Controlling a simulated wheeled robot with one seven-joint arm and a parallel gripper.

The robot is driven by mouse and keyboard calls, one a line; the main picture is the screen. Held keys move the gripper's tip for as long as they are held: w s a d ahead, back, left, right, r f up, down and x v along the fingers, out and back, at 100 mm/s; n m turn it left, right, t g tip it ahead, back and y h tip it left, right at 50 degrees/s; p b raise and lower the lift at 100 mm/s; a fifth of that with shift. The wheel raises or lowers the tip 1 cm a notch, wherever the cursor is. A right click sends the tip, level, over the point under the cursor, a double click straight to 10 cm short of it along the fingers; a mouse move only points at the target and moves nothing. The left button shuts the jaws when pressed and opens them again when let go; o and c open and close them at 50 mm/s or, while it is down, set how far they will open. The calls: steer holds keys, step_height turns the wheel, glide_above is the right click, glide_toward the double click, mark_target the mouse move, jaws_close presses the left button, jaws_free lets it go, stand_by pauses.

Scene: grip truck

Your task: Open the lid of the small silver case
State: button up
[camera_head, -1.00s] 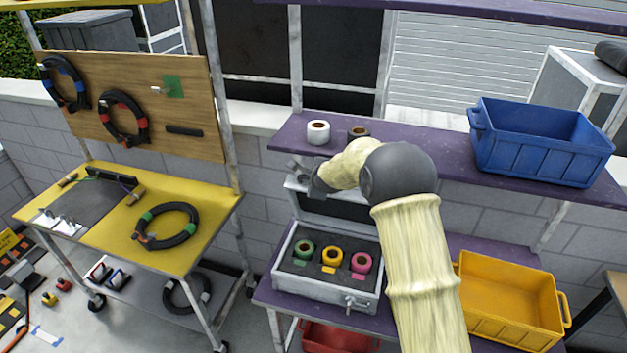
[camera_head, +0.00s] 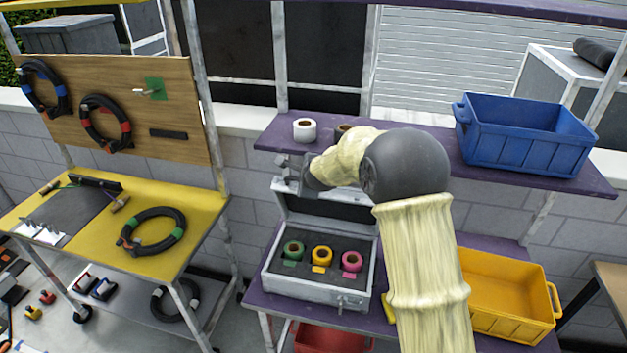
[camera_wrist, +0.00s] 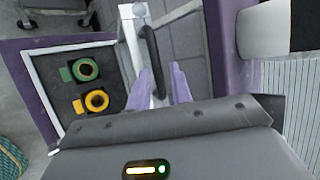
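The small silver case (camera_head: 323,291) stands on the purple lower shelf. Its lid (camera_head: 310,208) is raised roughly upright at the back, and the inside is exposed. In it sit a green, a yellow and a pink roll on dark foam. My gripper (camera_head: 287,170) is at the top edge of the lid, partly hidden by my wrist. In the wrist view, two purple fingers (camera_wrist: 164,88) stand apart beside the lid's dark curved handle (camera_wrist: 150,48). A gap shows between them, and whether they touch the lid is unclear. The case's green roll (camera_wrist: 86,69) and yellow roll (camera_wrist: 96,101) show left of them.
The purple upper shelf (camera_head: 420,160) is close above the lid and carries a white tape roll (camera_head: 305,130) and a blue crate (camera_head: 525,135). A yellow crate (camera_head: 505,295) stands right of the case. A yellow worktable (camera_head: 90,232) is to the left.

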steer(key=b+v, duration=0.1)
steer(key=v, duration=1.1)
steer(key=shift+s+b, duration=0.2)
steer(key=shift+b, duration=0.15)
steer(key=shift+r, duration=0.1)
steer(key=s+d+f+n+g+h, duration=0.1)
steer(key=s+d+f+n+g, duration=0.1)
steer(key=s+d+f+n, duration=0.3)
steer(key=s+d+f+n+g+h+b, duration=0.1)
steer(key=s+d+f+n+g, duration=0.1)
steer(key=s+d+f+n, duration=0.2)
steer(key=s+d+f+n+g+h+b, duration=0.1)
steer(key=s+d+f+n+g, duration=0.2)
steer(key=s+d+f+n, duration=0.2)
steer(key=s+d+n, duration=0.2)
steer(key=s+d, duration=0.1)
steer(key=s, duration=0.3)
steer(key=s+d+n, duration=0.1)
steer(key=s+d, duration=0.3)
steer(key=s, duration=0.2)
steer(key=shift+f+n+h, duration=0.3)
steer(key=shift+f+n, duration=0.05)
steer(key=shift+n, duration=0.05)
